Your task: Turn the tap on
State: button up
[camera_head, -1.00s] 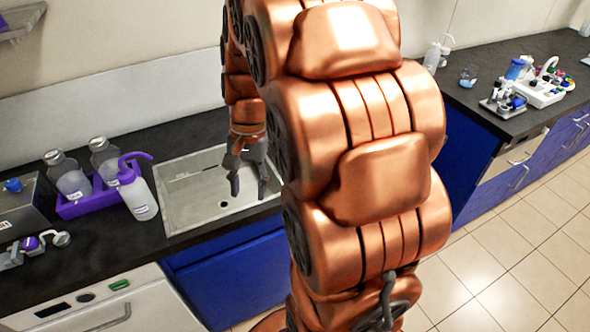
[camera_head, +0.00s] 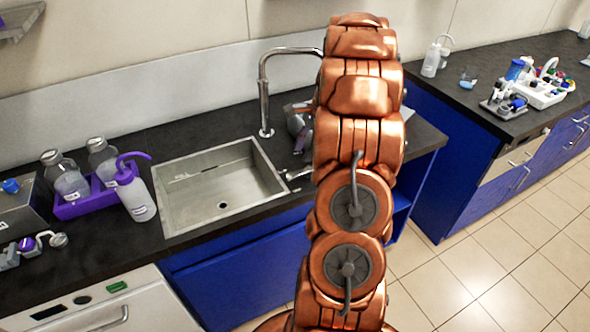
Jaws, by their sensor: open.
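The tap (camera_head: 264,92) is a tall, bent silver spout standing on the dark counter behind the sink (camera_head: 222,205). Its spout runs to the right, and its end is hidden behind my arm. My gripper (camera_head: 300,130) is right of the tap's upright, above the counter, and is partly covered by my copper arm. The part of it that shows is grey, and I see nothing held in it. A small silver piece (camera_head: 297,174) shows low beside the sink's right edge; I cannot tell whether it is the tap's handle.
A purple-topped wash bottle (camera_head: 136,195) and a purple rack (camera_head: 77,207) with clear bottles stand left of the sink. At the right, a second counter holds a white rack (camera_head: 541,96) and a clear bottle (camera_head: 431,60). The tiled floor (camera_head: 450,270) at right is clear.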

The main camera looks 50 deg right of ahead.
aim_at(293, 175)
jog(key=shift+p+x, duration=1.05)
jog(key=shift+x, duration=2.7)
jog(key=shift+c, duration=0.4)
grip_shut()
